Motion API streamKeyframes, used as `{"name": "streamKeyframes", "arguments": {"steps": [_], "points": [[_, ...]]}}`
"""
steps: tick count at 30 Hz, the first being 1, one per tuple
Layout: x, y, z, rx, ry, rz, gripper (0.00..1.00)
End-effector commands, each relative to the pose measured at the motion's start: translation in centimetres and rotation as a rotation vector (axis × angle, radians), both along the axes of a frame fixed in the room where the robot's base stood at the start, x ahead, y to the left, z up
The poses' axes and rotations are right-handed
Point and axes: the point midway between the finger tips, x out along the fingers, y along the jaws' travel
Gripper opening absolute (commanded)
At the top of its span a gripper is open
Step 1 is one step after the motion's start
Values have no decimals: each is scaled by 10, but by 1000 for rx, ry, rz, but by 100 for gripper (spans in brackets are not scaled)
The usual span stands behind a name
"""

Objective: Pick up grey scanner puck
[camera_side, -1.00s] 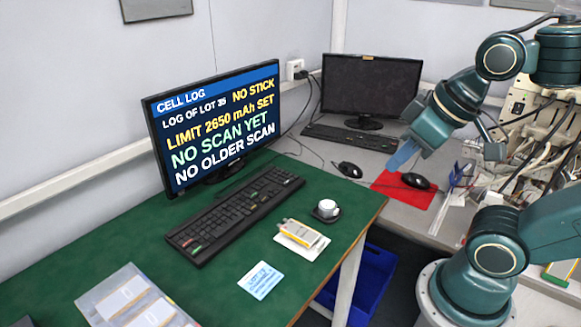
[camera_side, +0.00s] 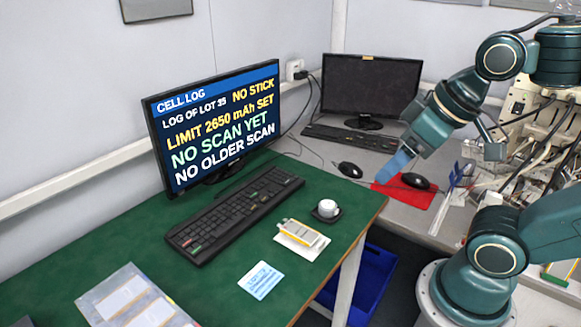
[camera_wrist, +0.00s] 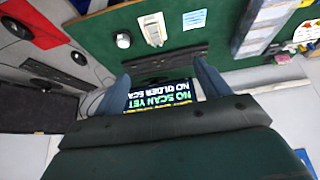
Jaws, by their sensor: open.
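The grey scanner puck (camera_side: 328,207) is a small pale round piece on a dark base, near the right edge of the green desk. It also shows in the wrist view (camera_wrist: 123,40), at upper left. My gripper (camera_side: 393,168) has blue fingers and hangs in the air above the red mat, up and to the right of the puck. In the wrist view the two fingers of my gripper (camera_wrist: 160,72) stand wide apart with nothing between them. The puck lies outside them.
A pouch cell (camera_side: 301,232) on a white pad (camera_side: 316,249) and a pale blue card (camera_side: 261,280) lie near the puck. A keyboard (camera_side: 235,212) and lit monitor (camera_side: 215,125) stand left. A mouse (camera_side: 416,181) sits on the red mat (camera_side: 402,197).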

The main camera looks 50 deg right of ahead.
Motion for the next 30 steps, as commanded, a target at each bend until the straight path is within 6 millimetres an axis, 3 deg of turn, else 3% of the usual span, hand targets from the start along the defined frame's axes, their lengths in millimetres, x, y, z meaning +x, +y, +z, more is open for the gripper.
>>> {"name": "streamKeyframes", "arguments": {"steps": [10,16,30], "points": [[1,0,0,-1,2,0,75],[12,-4,1,-8,27,-3,75],[82,-34,-11,-40,167,-14,75]]}}
